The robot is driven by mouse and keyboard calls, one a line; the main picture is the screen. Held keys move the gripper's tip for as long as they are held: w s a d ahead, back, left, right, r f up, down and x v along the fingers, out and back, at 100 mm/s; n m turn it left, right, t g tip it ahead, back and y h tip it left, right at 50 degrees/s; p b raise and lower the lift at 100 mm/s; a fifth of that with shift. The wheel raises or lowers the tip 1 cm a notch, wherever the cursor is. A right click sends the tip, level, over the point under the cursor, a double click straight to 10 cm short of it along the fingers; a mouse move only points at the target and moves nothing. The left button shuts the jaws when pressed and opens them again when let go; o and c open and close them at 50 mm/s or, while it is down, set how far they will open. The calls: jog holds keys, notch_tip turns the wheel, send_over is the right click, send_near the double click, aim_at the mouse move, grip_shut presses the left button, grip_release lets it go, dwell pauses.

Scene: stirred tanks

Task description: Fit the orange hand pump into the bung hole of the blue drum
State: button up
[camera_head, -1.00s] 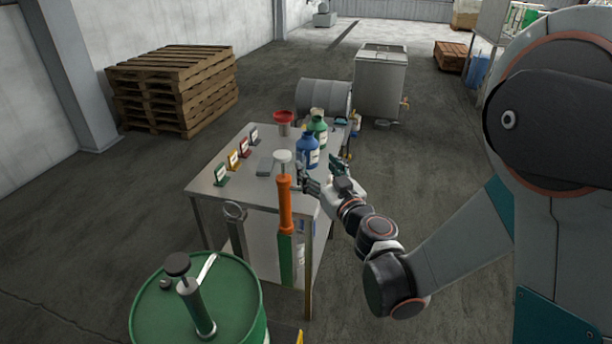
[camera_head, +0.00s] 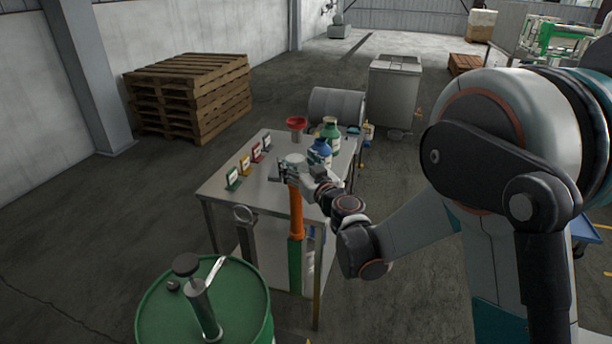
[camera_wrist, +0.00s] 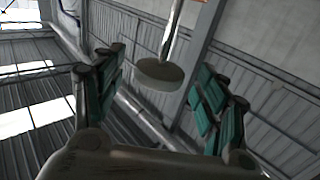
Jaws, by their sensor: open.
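The orange hand pump (camera_head: 296,212) stands upright at the front edge of the steel table, with a green lower part below. Its pale round knob (camera_head: 293,160) is at the top. My gripper (camera_head: 286,170) is at the pump's top, just below the knob in the head view. In the wrist view my gripper (camera_wrist: 160,82) is open, its teal-padded fingers apart on both sides of the knob (camera_wrist: 160,74) and its thin rod. Contact with the pump does not show. No blue drum can be made out in either current view.
The table (camera_head: 222,195) carries small cards, a red funnel (camera_head: 296,124), a blue bottle (camera_head: 319,152) and a green bottle (camera_head: 330,130). Pallets (camera_head: 190,95) are stacked at the back left.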

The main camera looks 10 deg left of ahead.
aim_at(294, 157)
jog(key=shift+x, duration=1.2)
jog(key=shift+c, duration=0.2)
jog(key=c, duration=1.4)
jog(key=o, duration=0.7)
jog(key=c, duration=0.3)
jog(key=shift+r+p, duration=0.65)
jog(key=shift+r, duration=0.9)
